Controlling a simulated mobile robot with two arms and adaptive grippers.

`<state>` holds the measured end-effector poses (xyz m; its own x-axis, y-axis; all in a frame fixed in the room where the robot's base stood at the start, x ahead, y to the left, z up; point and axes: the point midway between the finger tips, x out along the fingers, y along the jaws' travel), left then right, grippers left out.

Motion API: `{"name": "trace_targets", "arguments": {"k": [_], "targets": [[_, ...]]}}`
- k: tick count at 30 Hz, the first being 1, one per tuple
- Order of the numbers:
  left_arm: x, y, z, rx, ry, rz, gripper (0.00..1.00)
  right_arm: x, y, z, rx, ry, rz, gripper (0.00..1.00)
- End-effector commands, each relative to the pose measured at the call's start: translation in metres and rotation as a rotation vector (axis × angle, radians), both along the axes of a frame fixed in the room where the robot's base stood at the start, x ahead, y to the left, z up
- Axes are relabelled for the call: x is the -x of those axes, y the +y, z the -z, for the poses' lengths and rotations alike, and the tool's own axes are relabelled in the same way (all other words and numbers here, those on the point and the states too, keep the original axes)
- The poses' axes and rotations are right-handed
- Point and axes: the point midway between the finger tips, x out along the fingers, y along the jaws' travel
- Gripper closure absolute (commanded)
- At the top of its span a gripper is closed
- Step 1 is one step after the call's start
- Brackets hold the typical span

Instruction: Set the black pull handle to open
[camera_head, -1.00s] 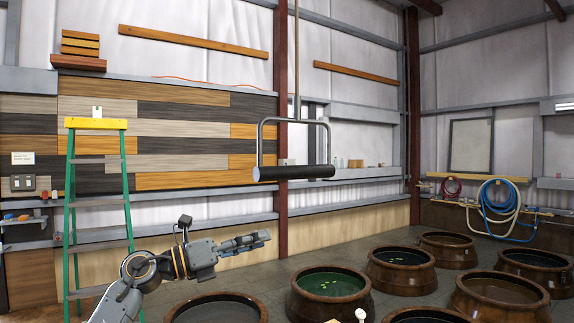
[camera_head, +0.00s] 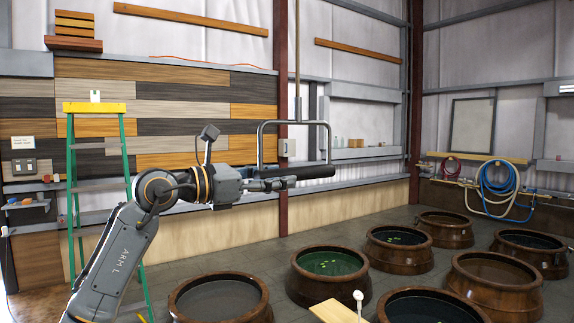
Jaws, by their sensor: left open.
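The black pull handle (camera_head: 312,172) is a dark horizontal grip at the bottom of a grey metal loop, which hangs from a thin vertical rod (camera_head: 297,70). It hangs in front of the wall, near the middle of the head view. My left gripper (camera_head: 276,184) is open, at the left end of the black grip and overlapping it in the picture. Its fingers point right, and the left part of the grip is partly hidden behind them. I cannot tell whether they touch. My right gripper is not in view.
Several brown jars with liquid stand in the floor at the lower right, such as one with green liquid (camera_head: 330,262). A green ladder (camera_head: 130,190) with a yellow top stands at the left. Coiled hoses (camera_head: 497,178) hang at the far right. Space around the handle looks clear.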

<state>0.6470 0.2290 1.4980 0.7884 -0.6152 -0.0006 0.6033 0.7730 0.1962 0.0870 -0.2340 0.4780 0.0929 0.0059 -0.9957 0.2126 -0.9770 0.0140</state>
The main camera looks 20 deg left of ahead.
Motion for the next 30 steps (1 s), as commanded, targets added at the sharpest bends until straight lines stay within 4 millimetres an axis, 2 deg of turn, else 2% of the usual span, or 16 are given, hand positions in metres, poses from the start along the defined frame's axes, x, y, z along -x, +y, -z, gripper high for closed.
{"name": "trace_targets", "arguments": {"k": [1,6,17,24,25,30], "targets": [[-0.007,-0.006,-0.003,0.001,0.002,0.002,0.50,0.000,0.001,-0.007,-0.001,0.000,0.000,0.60],[-0.020,-0.016,-0.001,0.002,0.002,0.001,0.50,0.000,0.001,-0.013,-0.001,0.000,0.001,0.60],[-0.024,-0.019,0.001,0.001,0.001,0.000,0.50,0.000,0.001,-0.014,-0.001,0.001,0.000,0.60],[-0.024,-0.019,0.001,0.001,0.001,0.000,0.96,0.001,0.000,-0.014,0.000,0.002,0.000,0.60],[-0.024,-0.019,0.001,0.001,0.001,0.000,1.00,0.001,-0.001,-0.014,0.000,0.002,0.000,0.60],[-0.024,-0.018,0.001,0.001,0.001,0.000,1.00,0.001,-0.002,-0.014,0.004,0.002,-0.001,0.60]]}}
